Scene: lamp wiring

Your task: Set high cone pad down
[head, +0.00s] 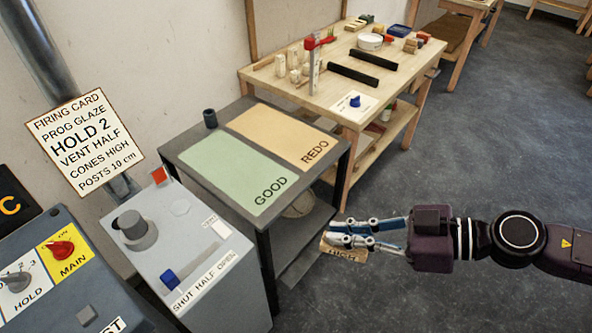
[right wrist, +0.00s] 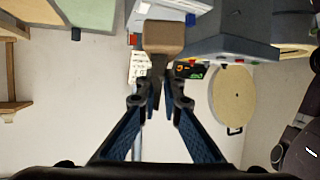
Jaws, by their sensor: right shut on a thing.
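A small tan pad with dark lettering, apparently the high cone pad (head: 343,254), is held in my right gripper (head: 338,233). The lettering appears upside down in the head view. The gripper's blue fingers are shut on the pad, in front of the dark-framed table and above the floor. In the right wrist view the tan pad (right wrist: 163,36) sits beyond the fingertips (right wrist: 160,98). My left gripper is not in view.
The dark-framed table has a green GOOD mat (head: 235,170) and an orange REDO mat (head: 278,133), both bare. A small dark cup (head: 210,118) stands on its left edge. A grey control box (head: 190,240) and firing card (head: 85,142) are left. A wooden workbench (head: 310,92) stands behind.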

